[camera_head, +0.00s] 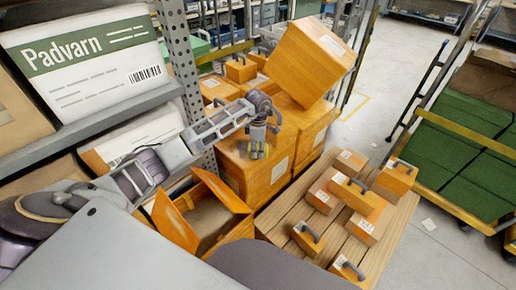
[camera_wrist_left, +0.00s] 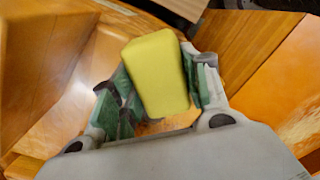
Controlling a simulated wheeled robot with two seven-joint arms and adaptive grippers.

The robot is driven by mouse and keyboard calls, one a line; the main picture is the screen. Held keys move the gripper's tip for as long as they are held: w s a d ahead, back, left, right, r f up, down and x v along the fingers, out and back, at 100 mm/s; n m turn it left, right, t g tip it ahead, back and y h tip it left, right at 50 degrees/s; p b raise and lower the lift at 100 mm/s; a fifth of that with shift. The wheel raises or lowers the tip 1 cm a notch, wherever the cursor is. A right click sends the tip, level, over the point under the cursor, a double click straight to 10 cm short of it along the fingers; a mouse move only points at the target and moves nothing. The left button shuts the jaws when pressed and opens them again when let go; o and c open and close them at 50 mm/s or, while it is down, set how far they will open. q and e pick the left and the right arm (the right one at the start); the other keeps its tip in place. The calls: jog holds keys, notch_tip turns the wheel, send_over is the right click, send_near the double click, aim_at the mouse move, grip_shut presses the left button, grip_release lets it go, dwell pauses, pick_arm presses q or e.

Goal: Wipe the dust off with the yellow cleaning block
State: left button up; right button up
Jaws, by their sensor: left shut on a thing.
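The yellow cleaning block (camera_wrist_left: 157,75) is held upright and slightly tilted between the green-padded fingers of my left gripper (camera_wrist_left: 155,88) in the left wrist view. In the head view my left gripper (camera_head: 258,140) points down over the top of a large orange box (camera_head: 262,178); only small bits of yellow show at its fingertips. I cannot tell whether the block touches the box. A pale, dusty-looking patch (camera_wrist_left: 304,128) lies on an orange surface at the right of the wrist view. Another pale area (camera_wrist_left: 72,98) at the left may be dust or glare. My right gripper is not in view.
A tilted orange box (camera_head: 305,62) rests on the stacked boxes just behind the gripper. An open box (camera_head: 205,212) stands in front. A slatted pallet (camera_head: 290,222) with small handled boxes is to the right. A metal rack post (camera_head: 183,70) stands close to my left arm.

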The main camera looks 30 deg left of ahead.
pick_arm(q)
jog(key=shift+f, duration=0.2)
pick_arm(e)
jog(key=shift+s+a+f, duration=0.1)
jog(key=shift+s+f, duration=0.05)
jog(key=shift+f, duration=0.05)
pick_arm(q)
jog(key=shift+a, duration=0.1)
jog(key=shift+w+a+b, duration=0.3)
jog(key=shift+a, duration=0.45)
jog(key=shift+w+a+b, duration=0.25)
jog(key=shift+a+b, duration=0.05)
jog(key=shift+a, duration=0.4)
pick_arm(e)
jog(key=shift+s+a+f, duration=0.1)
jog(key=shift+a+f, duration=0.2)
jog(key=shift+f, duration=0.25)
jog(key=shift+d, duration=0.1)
